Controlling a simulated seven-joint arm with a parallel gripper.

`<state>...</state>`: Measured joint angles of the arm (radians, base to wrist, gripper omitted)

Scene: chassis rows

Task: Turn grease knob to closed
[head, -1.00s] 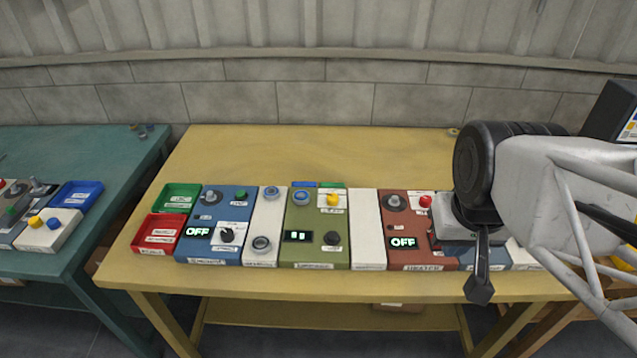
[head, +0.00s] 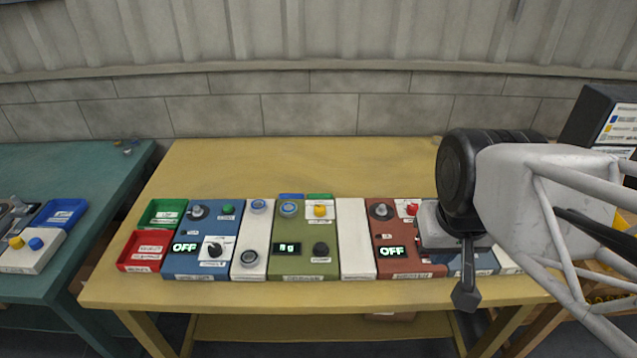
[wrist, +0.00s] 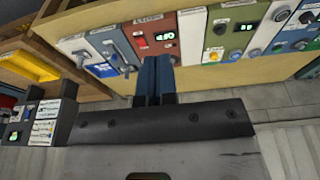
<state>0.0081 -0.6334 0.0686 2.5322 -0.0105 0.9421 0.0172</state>
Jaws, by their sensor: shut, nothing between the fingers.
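The labels are too small to read, so I cannot tell which knob is the grease knob. The head view shows a black knob (head: 214,250) on the blue panel, another black knob (head: 320,249) on the olive panel, and a grey round knob (head: 381,211) on the red-brown panel. My gripper (head: 466,297) hangs at the right, in front of the bench's right part, apart from these knobs. In the wrist view, its dark blue fingers (wrist: 154,80) are together and empty, with the panels beyond them. My arm hides part of the rightmost panels.
A yellow bench (head: 290,162) carries the row of panels, with clear room behind them. Green (head: 160,213) and red (head: 143,253) trays sit at its left end. A teal bench (head: 75,160) stands left. A dark box (head: 600,115) stands at right.

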